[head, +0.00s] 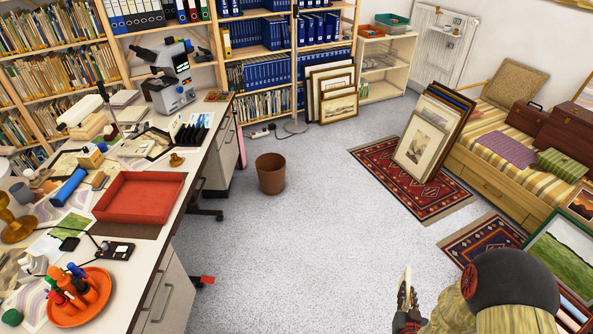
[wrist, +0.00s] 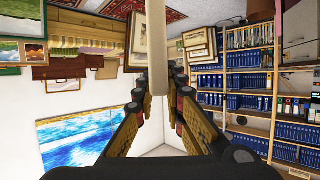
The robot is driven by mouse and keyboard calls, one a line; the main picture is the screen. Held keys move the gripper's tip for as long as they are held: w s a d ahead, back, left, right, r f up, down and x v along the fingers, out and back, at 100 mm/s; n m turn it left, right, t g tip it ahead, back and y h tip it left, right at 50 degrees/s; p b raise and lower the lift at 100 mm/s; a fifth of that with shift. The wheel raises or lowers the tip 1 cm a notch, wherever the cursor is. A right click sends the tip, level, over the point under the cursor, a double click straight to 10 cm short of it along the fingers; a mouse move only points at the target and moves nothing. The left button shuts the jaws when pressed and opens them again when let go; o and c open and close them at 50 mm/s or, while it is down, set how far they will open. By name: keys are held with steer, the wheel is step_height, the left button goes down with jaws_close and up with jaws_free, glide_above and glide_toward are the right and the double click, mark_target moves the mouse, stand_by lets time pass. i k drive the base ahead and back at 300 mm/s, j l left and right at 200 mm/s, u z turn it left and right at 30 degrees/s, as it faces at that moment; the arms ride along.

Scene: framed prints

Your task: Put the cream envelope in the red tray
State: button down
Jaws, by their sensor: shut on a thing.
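The red tray (head: 140,198) lies on the white desk at the left in the head view, and its floor looks bare. My gripper (head: 406,296) is low at the right of the head view, out over the floor and well away from the desk. The wrist view shows my gripper (wrist: 157,84) shut on a narrow cream strip, which looks like the cream envelope (wrist: 157,45) seen edge-on. Its faces are hidden from that view. In the head view only a small pale piece shows at the fingers.
Around the tray are a blue cylinder (head: 69,187), an orange dish of bottles (head: 80,298), a microscope (head: 172,78) and a black slotted holder (head: 192,134). A brown bin (head: 271,174) stands on the floor. The grey floor (head: 300,250) between my arm and the desk is clear.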

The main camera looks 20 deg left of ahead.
mark_target(125, 198)
steer(key=k+j+z, duration=0.1)
steer(key=j, duration=0.4)
steer(key=k+j+z, duration=0.1)
steer(key=k+j, duration=0.2)
steer(key=j, duration=0.15)
steer(key=k+j+z, duration=0.1)
steer(key=k+j, duration=0.15)
steer(key=j, duration=0.15)
steer(key=k+j+z, duration=0.1)
steer(key=k+j, duration=0.15)
steer(key=j, duration=0.2)
steer(key=k+j+z, duration=0.1)
steer(key=k+j, duration=0.15)
steer(key=j, duration=0.15)
